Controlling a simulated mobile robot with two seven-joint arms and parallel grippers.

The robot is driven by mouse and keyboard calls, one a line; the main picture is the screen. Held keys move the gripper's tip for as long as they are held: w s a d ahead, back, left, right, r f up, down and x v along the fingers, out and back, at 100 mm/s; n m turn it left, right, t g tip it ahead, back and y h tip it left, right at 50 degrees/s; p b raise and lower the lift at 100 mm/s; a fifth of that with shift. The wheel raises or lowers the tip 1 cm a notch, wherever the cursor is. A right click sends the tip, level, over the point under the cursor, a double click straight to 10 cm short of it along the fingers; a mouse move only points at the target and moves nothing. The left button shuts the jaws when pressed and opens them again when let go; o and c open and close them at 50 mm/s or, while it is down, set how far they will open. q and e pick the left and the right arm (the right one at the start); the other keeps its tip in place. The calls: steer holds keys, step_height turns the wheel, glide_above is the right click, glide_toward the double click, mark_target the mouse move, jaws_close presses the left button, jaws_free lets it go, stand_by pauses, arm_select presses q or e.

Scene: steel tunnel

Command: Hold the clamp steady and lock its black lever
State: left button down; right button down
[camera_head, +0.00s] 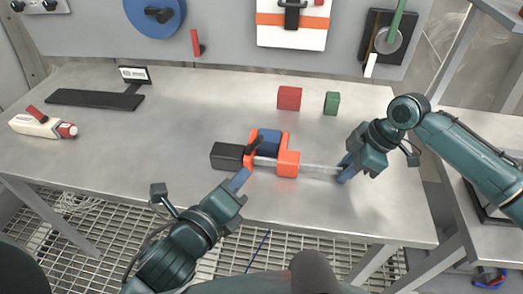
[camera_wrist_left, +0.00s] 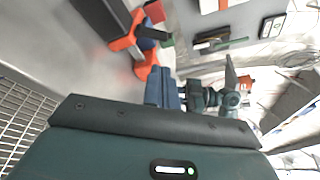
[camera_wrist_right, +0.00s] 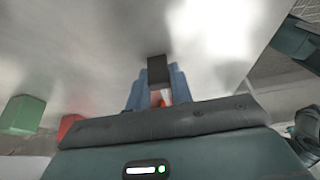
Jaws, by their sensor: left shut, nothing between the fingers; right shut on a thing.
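The orange clamp (camera_head: 288,162) lies on the steel table with a blue block (camera_head: 269,137) at its jaws, a black handle (camera_head: 225,155) at its left and a metal bar (camera_head: 318,168) running right. Its black lever (camera_head: 254,146) sticks up at a slant; it also shows in the left wrist view (camera_wrist_left: 152,33). My left gripper (camera_head: 244,173) is shut and empty, just in front of the lever; contact cannot be told. My right gripper (camera_head: 343,167) is shut on the clamp at the bar's right end. In the right wrist view a dark end piece (camera_wrist_right: 158,70) shows between its fingers.
A red block (camera_head: 289,97) and a green block (camera_head: 331,103) stand behind the clamp. A black stand (camera_head: 95,98) and a white-and-red tool (camera_head: 42,124) lie at the left. The grey tool panel (camera_head: 225,45) rises behind. The table between is clear.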

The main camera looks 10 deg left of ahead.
mark_target(257, 142)
arm_select(q)
steer(key=shift+w, duration=0.1)
steer(key=x, duration=0.9)
steer(key=shift+w+d+f, duration=0.1)
steer(key=shift+w, duration=0.25)
steer(key=shift+a+n, duration=0.25)
steer(key=shift+n, duration=0.45)
steer(key=n, duration=0.1)
steer(key=a+r+n+t+h, duration=0.1)
steer(key=n, duration=0.1)
steer(key=shift+a+r, duration=0.1)
steer(key=n, duration=0.2)
steer(key=a+n+t, duration=0.1)
steer(key=n, duration=0.1)
steer(key=shift+a+r+t+h, duration=0.2)
steer(key=shift+a+t+h, duration=0.1)
steer(key=shift+h, duration=0.1)
steer(key=v, duration=0.6)
steer(key=f+v, duration=0.1)
steer(key=v, duration=0.3)
steer(key=shift+d+f, duration=0.1)
steer(key=shift+d, duration=0.2)
